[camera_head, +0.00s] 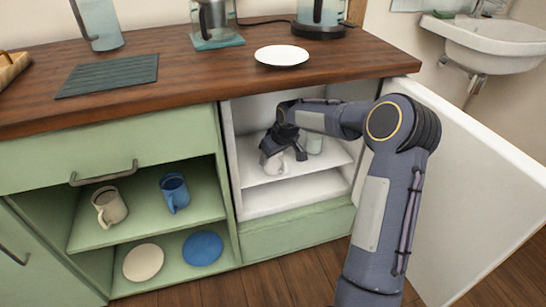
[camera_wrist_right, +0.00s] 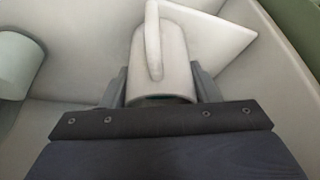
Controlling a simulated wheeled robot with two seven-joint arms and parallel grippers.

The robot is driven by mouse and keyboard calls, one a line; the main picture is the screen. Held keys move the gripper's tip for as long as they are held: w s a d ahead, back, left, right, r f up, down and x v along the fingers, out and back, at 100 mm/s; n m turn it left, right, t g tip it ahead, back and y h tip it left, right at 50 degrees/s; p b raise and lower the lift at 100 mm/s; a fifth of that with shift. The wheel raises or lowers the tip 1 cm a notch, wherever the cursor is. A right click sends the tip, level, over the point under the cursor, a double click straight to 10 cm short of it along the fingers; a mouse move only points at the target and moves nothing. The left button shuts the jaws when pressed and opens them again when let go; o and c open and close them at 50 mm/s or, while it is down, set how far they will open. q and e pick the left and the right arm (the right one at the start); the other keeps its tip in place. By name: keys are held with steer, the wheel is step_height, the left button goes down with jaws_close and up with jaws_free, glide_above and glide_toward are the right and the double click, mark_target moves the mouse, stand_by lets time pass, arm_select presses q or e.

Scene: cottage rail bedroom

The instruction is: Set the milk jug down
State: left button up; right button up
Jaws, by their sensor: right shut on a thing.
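The milk jug (camera_head: 275,164) is pale and off-white. It is inside the small open fridge (camera_head: 285,198), at the white shelf. My right gripper (camera_head: 281,146) reaches in from the right and is shut on the jug. In the right wrist view the jug (camera_wrist_right: 162,65) sits between the two fingers (camera_wrist_right: 160,88), its handle upward in the picture. I cannot tell whether its base touches the shelf. My left gripper is not in view.
A pale green container (camera_head: 314,144) stands right of the jug. The open fridge door (camera_head: 450,190) is at the right. The wooden counter (camera_head: 180,85) above holds a white plate (camera_head: 282,55). Open cabinet shelves at the left hold a beige mug (camera_head: 109,207) and blue mug (camera_head: 174,192).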

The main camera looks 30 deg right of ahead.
steer(key=shift+f, duration=0.1)
steer(key=o, duration=1.2)
